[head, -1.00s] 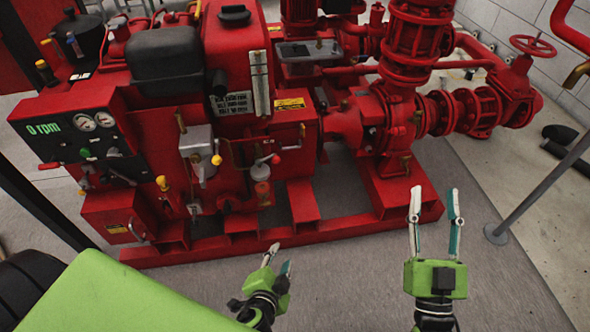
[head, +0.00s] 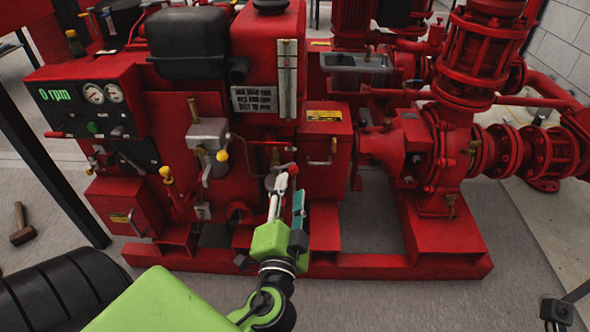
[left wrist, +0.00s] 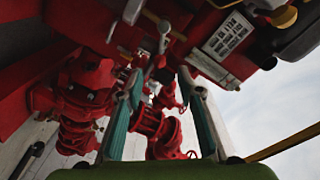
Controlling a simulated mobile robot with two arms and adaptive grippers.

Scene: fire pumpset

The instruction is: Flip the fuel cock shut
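The fuel cock shows in the head view as a small lever with a red knob (head: 292,169) on the front of the red engine. My left gripper (head: 290,188) is just in front of it, its fingertips pointing up at the knob. The fingers hide most of the cock's body and the bowl under it. In the left wrist view the two fingers of my left gripper (left wrist: 162,80) stand apart with nothing gripped. A pale lever with a reddish end (left wrist: 161,60) appears between them; contact cannot be told. My right gripper is out of view.
The control panel (head: 100,120) is at the left, reading 0 rpm. Yellow-knobbed levers (head: 222,156) sit left of the gripper. The red base frame (head: 400,266) runs below. A hammer (head: 22,225) lies on the floor at left.

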